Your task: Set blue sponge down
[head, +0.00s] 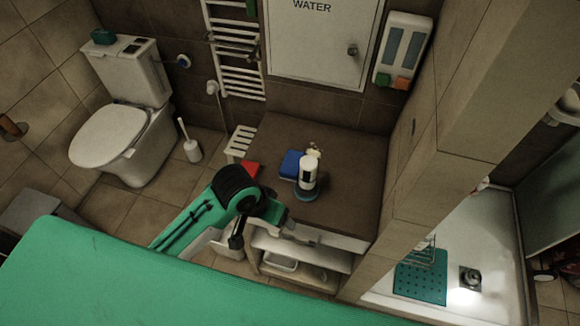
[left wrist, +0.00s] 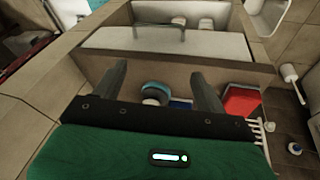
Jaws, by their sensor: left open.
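The blue sponge (head: 292,163) lies on the brown counter top (head: 345,195), left of a white bottle (head: 308,171) and close beside it. In the left wrist view, part of the blue sponge (left wrist: 180,104) shows between my fingers, farther off. My left gripper (head: 287,219) is near the counter's front edge, apart from the sponge. In the left wrist view, the left gripper (left wrist: 158,85) has its fingers spread with nothing held. The bottle stands upright with a blue ring at its base; the ring (left wrist: 156,88) also shows in the left wrist view. My right gripper is not in view.
A red object (head: 250,169) lies at the counter's left side, near a white slatted stool (head: 240,142). Open shelves (head: 300,252) are under the counter front. A tiled partition (head: 425,180) bounds the right. The counter's right part is clear.

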